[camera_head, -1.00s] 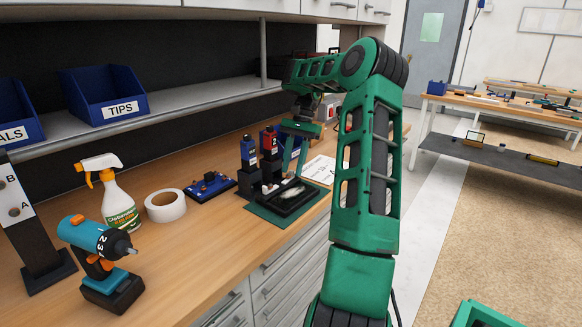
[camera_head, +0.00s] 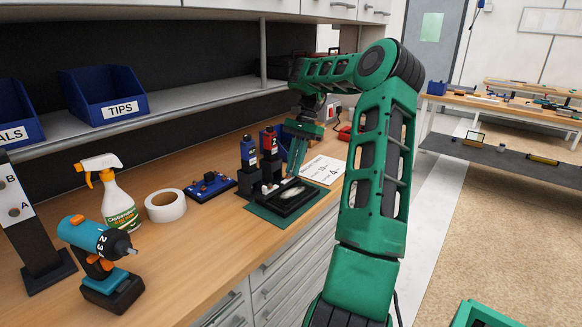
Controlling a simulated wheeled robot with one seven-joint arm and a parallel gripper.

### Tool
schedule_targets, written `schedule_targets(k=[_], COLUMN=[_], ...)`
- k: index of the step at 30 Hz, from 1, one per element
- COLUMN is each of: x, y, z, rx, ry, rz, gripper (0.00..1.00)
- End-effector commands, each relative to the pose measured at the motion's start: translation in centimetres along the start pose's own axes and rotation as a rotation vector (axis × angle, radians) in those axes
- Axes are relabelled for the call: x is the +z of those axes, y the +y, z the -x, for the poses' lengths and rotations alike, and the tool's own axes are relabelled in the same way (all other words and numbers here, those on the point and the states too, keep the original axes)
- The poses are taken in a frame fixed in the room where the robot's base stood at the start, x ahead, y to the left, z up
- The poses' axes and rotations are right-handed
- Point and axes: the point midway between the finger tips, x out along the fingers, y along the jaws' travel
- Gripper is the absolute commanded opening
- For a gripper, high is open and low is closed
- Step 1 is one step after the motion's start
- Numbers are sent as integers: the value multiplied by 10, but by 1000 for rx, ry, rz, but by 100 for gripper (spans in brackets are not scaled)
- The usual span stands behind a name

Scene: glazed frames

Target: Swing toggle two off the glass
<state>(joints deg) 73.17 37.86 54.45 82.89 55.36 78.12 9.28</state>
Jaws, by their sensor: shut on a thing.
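The glazed frame (camera_head: 283,205) is a dark rectangular tray with a pale, streaked pane, on a green mat on the bench. Two upright toggles stand along its far left side. Toggle two (camera_head: 269,143) is the red one, marked 2; the blue one (camera_head: 249,151) stands to its left. My gripper (camera_head: 293,174) reaches down from the right, its green fingers low over the far part of the frame, just right of the red toggle. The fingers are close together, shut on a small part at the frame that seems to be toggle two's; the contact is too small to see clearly.
A printed sheet (camera_head: 323,169) lies right of the frame. A blue device (camera_head: 210,187), a tape roll (camera_head: 165,206), a spray bottle (camera_head: 119,203) and a drill (camera_head: 98,250) stand to the left. A shelf with blue bins (camera_head: 104,95) overhangs the back.

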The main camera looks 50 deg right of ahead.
Motion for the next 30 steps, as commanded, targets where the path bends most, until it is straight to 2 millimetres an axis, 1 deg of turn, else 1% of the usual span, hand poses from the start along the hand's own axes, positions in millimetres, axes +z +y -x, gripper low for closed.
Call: schedule_targets(k=[6, 14, 15, 17, 26, 30], x=[1, 1, 2, 1, 1, 0], y=[1, 0, 0, 0, 1, 1], z=[0, 0, -1, 0, 0, 5], rx=[-17, -18, -18, -18, -18, -17], ry=[-2, -2, -2, -2, -1, 0], rz=[-41, -41, -41, -41, -43, -44], gripper=[0, 0, 17, 31, 31, 31])
